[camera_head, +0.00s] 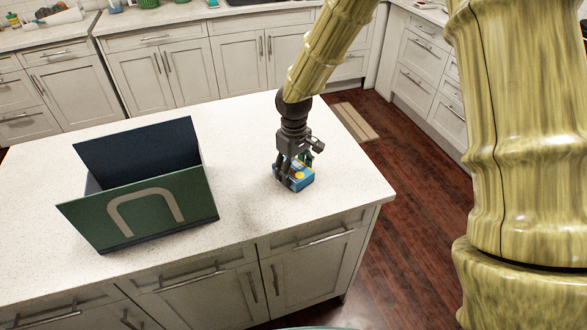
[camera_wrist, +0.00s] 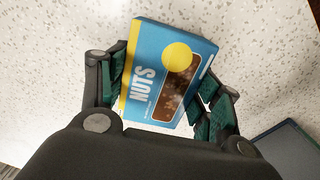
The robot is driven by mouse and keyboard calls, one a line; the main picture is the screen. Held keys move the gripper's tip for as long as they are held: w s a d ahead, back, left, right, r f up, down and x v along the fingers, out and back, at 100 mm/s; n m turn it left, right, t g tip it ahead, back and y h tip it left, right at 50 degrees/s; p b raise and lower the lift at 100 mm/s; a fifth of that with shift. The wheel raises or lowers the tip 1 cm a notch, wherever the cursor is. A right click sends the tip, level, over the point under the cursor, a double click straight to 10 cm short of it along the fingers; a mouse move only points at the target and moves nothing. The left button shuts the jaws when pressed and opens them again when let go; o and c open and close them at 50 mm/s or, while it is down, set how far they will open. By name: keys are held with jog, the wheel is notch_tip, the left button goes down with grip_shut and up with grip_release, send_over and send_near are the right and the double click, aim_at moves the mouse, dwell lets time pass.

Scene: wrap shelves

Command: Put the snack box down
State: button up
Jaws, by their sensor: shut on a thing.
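The snack box is a small blue box (camera_head: 299,181) with a yellow patch, near the right end of the white speckled island counter (camera_head: 240,125). In the wrist view the box (camera_wrist: 165,75) reads "NUTS" and shows a yellow circle and a picture of nuts. My gripper (camera_head: 294,172) points down at the counter and is shut on the box. In the wrist view its green-padded fingers (camera_wrist: 165,88) stand on both sides of the box. The box looks at or very near the counter surface; I cannot tell if it touches. Its underside is hidden.
A dark green open box (camera_head: 140,207) with a grey arch mark stands on the counter to the left. The counter's right edge and front edge are close to my gripper. Bare counter lies between the green box and my gripper, and behind them.

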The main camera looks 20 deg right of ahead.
aim_at(294, 168)
jog(key=shift+f, duration=0.1)
jog(key=o, duration=1)
jog(key=shift+o, duration=0.2)
notch_tip(294, 168, up, 12)
jog(key=b, duration=0.2)
